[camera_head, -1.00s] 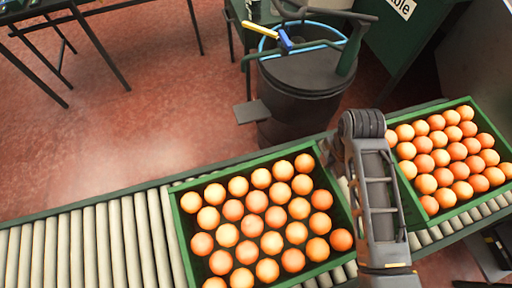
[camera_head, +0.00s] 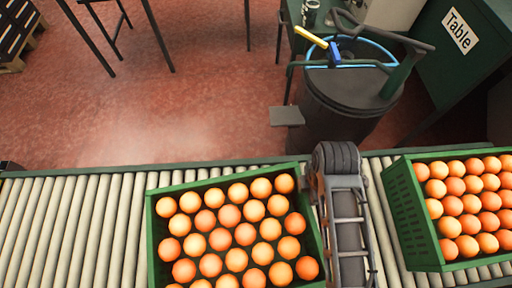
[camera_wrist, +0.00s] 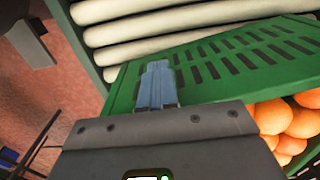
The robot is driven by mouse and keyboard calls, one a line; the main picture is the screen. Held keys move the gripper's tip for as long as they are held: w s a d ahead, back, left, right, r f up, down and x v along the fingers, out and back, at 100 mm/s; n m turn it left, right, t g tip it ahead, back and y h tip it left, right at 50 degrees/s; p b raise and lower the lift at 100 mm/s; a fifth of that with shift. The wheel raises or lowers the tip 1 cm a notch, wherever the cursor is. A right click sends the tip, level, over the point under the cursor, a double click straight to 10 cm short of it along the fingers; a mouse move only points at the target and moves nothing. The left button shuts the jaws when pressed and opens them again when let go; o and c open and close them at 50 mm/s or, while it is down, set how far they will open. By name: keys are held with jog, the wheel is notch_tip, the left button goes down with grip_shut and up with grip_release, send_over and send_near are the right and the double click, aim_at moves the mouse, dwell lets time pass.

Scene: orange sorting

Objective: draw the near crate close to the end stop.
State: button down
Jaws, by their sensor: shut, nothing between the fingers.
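The near crate (camera_head: 152,238) is green, full of oranges, and sits on the roller conveyor left of my arm, turned slightly askew to the rails. In the head view my arm comes down along its right side, and my fingers cannot be made out there. In the wrist view my gripper (camera_wrist: 157,72) is shut and empty, its pale blue fingers lying together against the view of a slotted green crate wall (camera_wrist: 225,62). Whether they touch that wall I cannot tell. I cannot make out the end stop in either view.
A second green crate (camera_head: 408,215) of oranges stands to the right, with a gap of bare rollers between. The conveyor (camera_head: 65,225) is clear to the left. A dark bin (camera_head: 335,105) stands behind it, and a green table (camera_head: 465,45) at back right.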

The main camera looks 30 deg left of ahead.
jog(key=s+a, duration=0.5)
jog(key=a, duration=0.2)
jog(key=s+a, duration=0.4)
jog(key=a, duration=0.3)
jog(key=s+a, duration=0.5)
jog(key=a, duration=0.3)
jog(key=shift+s+b, duration=0.35)
jog(key=shift+w+d, duration=0.1)
jog(key=shift+d, duration=0.05)
jog(key=shift+w+d+p, duration=0.35)
jog(key=shift+w+d, duration=0.25)
jog(key=shift+d, duration=0.35)
notch_tip(320, 180, up, 12)
send_over(218, 197)
dwell(0.6)
jog(key=shift+f, duration=0.1)
